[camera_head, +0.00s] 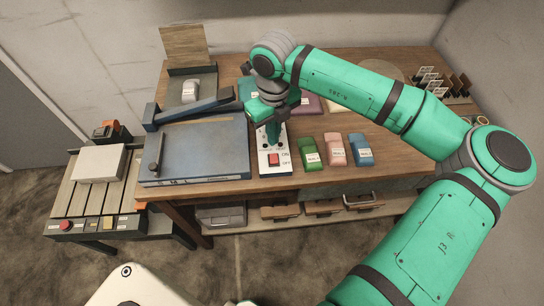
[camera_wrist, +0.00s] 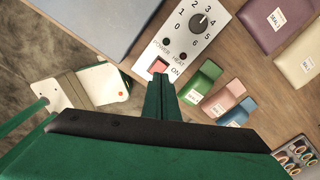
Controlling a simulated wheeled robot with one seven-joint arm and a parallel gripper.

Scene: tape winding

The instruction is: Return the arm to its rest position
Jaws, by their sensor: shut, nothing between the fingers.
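My green arm reaches in from the right in the head view and bends down over the wooden workbench (camera_head: 395,165). My gripper (camera_head: 273,138) hangs over the white control box (camera_head: 263,170), pointing down, its fingers shut and empty. In the wrist view the shut fingertips (camera_wrist: 160,80) appear just below the red switch (camera_wrist: 158,66) on the control box (camera_wrist: 190,32). I cannot tell whether they touch the box. The wrist view shows the dial and the POWER and HEAT lights, which the gripper partly covers in the head view.
A blue-grey plate machine (camera_head: 205,145) with a raised arm stands left of the box. Green (camera_head: 310,155), pink (camera_head: 335,150) and blue (camera_head: 360,149) packets lie close on the right. A conveyor (camera_head: 82,200) with a white box (camera_head: 100,163) stands at far left. A card rack (camera_head: 430,80) is at back right.

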